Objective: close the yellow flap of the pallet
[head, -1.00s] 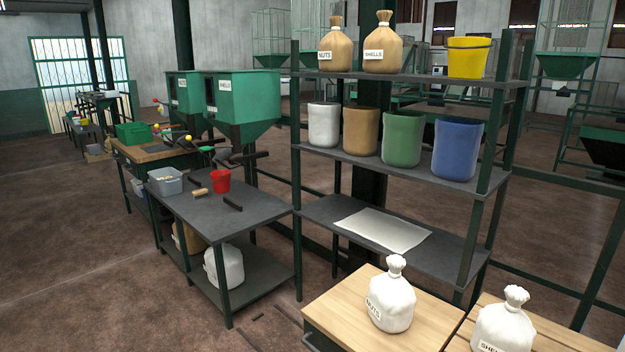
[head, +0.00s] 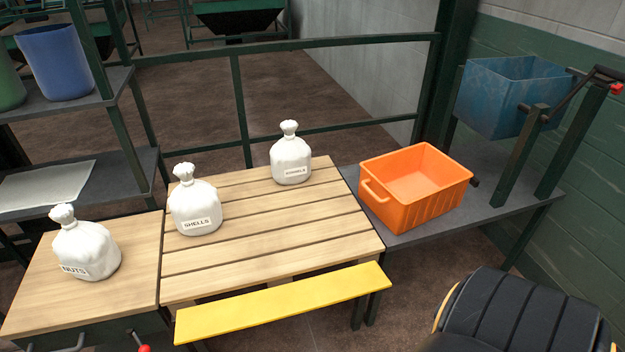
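The yellow flap (head: 285,303) is a long flat board along the front edge of the slatted wooden pallet (head: 290,229). It sticks out from that edge, slightly below the pallet top, and lies roughly flat. A white sack labelled SHELLS (head: 195,203) stands at the pallet's left side. Another white labelled sack (head: 290,157) stands at its back. Neither of my grippers shows in the head view. A rounded black part of my own body fills the lower right corner.
A white NUTS sack (head: 86,246) stands on a wooden top (head: 125,287) at left. An orange crate (head: 415,187) sits on a dark table (head: 408,236) at right, beside a blue bin (head: 510,95) on a frame. A green railing (head: 290,44) runs behind. Brown floor shows in front.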

